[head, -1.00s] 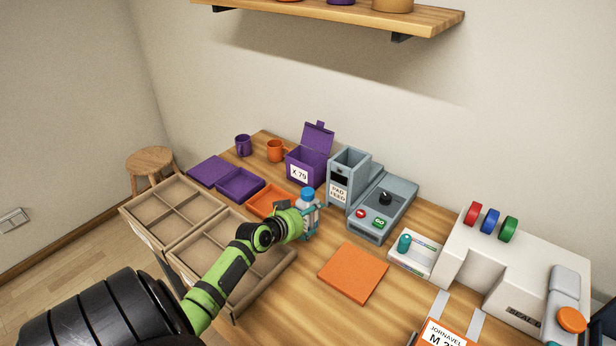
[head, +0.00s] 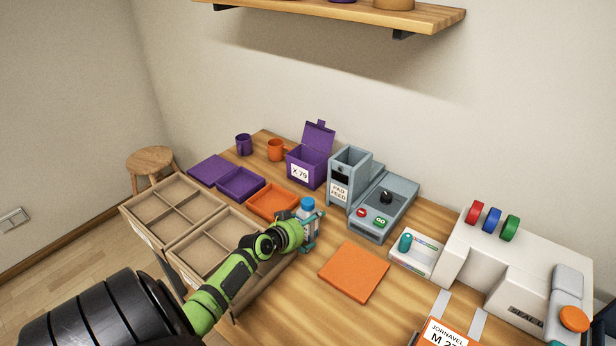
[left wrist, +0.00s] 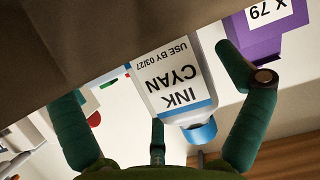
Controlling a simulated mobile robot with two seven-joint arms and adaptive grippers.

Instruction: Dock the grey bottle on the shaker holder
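A pale grey bottle (head: 307,206) with a blue cap is at my left gripper (head: 312,233), just past the right crate's back right corner. In the left wrist view the bottle (left wrist: 176,82) appears upside down and bears an INK CYAN label. The left gripper's green fingers (left wrist: 160,125) are around the bottle; they seem closed on it, though gaps show beside it and one fingertip is hidden. The bottle's base is hidden. I cannot tell which thing is the shaker holder. My right gripper is not in view.
A cardboard crate (head: 216,216) lies under my left arm. An orange tray (head: 268,192) and purple box (head: 312,152) stand behind. A grey machine (head: 377,212), a white box with teal knob (head: 425,262) and a white sealer (head: 480,262) stand right. An orange mat (head: 354,271) lies in front.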

